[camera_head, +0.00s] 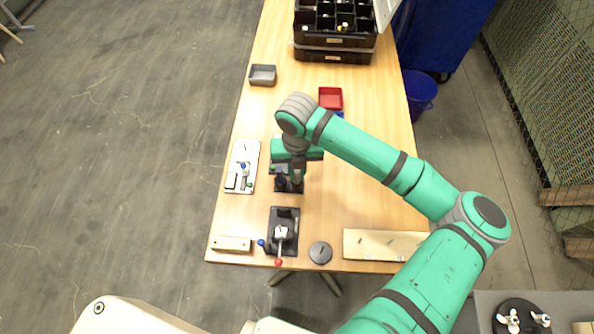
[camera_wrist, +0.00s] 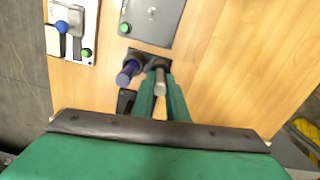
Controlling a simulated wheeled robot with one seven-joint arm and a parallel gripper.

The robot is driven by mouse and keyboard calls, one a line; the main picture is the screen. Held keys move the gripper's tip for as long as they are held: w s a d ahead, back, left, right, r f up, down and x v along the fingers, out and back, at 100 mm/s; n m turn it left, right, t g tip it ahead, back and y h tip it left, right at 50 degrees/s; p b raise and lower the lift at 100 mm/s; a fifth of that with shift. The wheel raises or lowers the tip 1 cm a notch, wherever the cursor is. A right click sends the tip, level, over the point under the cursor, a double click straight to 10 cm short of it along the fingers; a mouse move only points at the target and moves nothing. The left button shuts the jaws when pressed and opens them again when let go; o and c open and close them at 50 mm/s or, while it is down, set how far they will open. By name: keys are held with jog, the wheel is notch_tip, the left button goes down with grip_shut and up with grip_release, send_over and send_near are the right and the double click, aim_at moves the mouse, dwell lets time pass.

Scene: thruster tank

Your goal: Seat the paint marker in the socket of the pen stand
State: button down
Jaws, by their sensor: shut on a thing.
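My gripper (camera_wrist: 162,92) is shut on a slim grey-brown cylinder, the paint marker (camera_wrist: 160,80), seen nearly end-on between the green fingers. In the wrist view the marker is over the right part of the black pen stand (camera_wrist: 140,60). I cannot tell whether its far end is inside the socket or just above it. A blue capped pen (camera_wrist: 127,73) stands in the left part of the pen stand, close beside the marker. In the head view my gripper (camera_head: 297,181) is at the pen stand (camera_head: 282,187) and hides much of it.
A grey panel with a green knob (camera_wrist: 150,20) lies just beyond the stand. A white panel (camera_head: 242,166) is to its left. A black lever box (camera_head: 284,231) and a dark round disc (camera_head: 320,252) are nearer the front edge. The table's right side is mostly clear.

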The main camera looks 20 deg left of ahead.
jog(key=c, duration=1.7)
grip_release()
jog(key=shift+o, duration=0.2)
jog(key=shift+r, duration=0.1)
notch_tip(320, 180, up, 15)
jog(key=shift+f, duration=0.2)
